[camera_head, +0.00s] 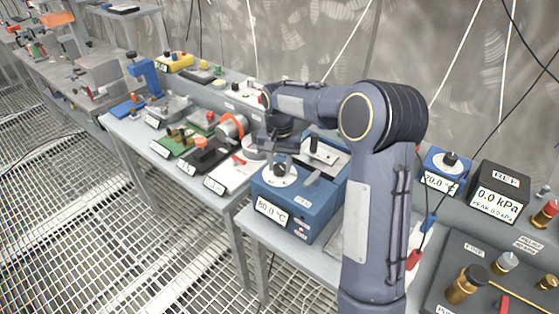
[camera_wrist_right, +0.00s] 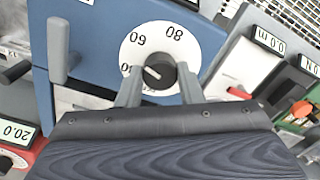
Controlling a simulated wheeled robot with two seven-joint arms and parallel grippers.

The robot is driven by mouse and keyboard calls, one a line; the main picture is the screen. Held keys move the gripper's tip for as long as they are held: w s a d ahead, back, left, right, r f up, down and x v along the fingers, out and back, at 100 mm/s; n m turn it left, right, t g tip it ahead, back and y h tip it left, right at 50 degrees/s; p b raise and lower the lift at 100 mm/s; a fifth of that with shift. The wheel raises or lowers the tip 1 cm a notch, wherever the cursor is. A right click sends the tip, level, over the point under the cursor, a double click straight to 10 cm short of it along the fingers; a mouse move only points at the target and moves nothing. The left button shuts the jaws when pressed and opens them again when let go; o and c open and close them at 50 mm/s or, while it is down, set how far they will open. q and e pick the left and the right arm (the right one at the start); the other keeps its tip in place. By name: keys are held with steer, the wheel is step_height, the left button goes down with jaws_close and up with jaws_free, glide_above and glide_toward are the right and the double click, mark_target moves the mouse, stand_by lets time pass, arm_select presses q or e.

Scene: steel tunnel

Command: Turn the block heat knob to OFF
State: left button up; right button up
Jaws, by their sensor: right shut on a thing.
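A blue block heater (camera_head: 322,205) stands on the grey bench, with a temperature readout in °C (camera_head: 271,211) on its front. On its top is a white round dial (camera_head: 289,181) with a dark knob (camera_wrist_right: 163,75). In the right wrist view the dial (camera_wrist_right: 134,44) shows 60 and 80, and a partly covered number at its left. The knob's pale pointer line points toward that covered number. My right gripper (camera_head: 280,166) reaches down from above; its fingers (camera_wrist_right: 160,82) are on both sides of the knob, shut on it. My left gripper is not in view.
A grey lever (camera_wrist_right: 60,50) stands up from the heater beside the dial. A white unit with a red lever (camera_head: 238,160) is at its left, and a black kPa gauge box (camera_head: 499,190) at its right. My right arm hides part of the bench.

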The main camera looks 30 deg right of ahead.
steer(key=n+p, duration=0.1)
steer(key=n, duration=0.4)
steer(key=shift+r+n, duration=0.1)
steer(key=shift+n, duration=0.2)
steer(key=n, duration=0.5)
steer(key=shift+d+p, duration=0.1)
steer(key=shift+p, duration=0.3)
steer(key=n, duration=0.5)
steer(key=shift+n+p, duration=0.4)
steer(key=n, duration=0.4)
steer(key=shift+n+p, duration=0.35)
steer(key=shift+n, duration=0.05)
steer(key=shift+w, duration=0.1)
steer(key=o, duration=1)
steer(key=shift+c, duration=0.2)
